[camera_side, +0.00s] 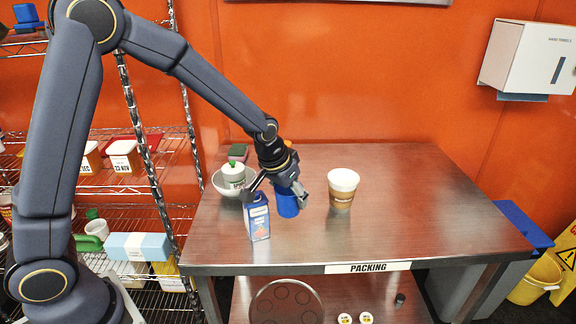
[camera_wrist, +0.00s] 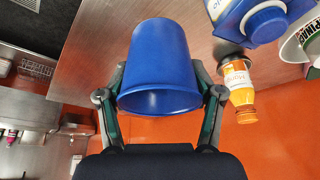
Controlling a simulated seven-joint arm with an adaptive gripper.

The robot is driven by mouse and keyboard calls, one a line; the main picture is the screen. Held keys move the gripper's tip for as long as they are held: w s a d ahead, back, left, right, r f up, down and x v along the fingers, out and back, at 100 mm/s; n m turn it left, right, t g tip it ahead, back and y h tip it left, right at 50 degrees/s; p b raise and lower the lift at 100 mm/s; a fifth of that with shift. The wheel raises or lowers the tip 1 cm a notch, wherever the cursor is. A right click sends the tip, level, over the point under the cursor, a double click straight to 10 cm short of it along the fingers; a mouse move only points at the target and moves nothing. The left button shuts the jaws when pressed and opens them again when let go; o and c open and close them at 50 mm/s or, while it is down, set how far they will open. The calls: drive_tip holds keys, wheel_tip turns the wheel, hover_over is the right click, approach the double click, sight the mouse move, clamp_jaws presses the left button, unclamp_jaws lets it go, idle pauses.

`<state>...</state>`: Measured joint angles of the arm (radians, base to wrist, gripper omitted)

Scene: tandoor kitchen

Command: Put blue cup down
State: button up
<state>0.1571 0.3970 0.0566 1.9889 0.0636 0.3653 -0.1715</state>
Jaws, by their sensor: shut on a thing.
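The blue cup (camera_side: 287,203) is in my gripper (camera_side: 284,187) over the steel packing table (camera_side: 400,215). In the wrist view the blue cup (camera_wrist: 160,65) fills the space between the two fingers of my gripper (camera_wrist: 160,100), which are shut on its sides. The wide open rim faces the wrist camera. In the side view my gripper covers the upper part of the cup. I cannot tell whether the cup's bottom touches the table.
A blue-and-white carton (camera_side: 258,218) stands close left of the cup. A paper cup (camera_side: 342,190) stands to the right. A bowl (camera_side: 222,186) holding a white container (camera_side: 233,174) is behind left. An orange bottle (camera_wrist: 238,88) is near the cup. The table's right half is clear.

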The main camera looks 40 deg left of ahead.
drive_tip(key=w+f, duration=0.3)
drive_tip(key=w, duration=0.1)
drive_tip(key=w+f, duration=0.2)
drive_tip(key=shift+w+d+f, duration=0.2)
drive_tip(key=shift+d+f, duration=0.05)
drive_tip(key=shift+f, duration=0.1)
drive_tip(key=shift+w+x, duration=0.2)
drive_tip(key=shift+x, duration=0.75)
drive_tip(key=shift+f, duration=1.4)
drive_tip(key=shift+f, duration=0.15)
drive_tip(key=o, duration=1.2)
drive_tip(key=shift+c, duration=0.2)
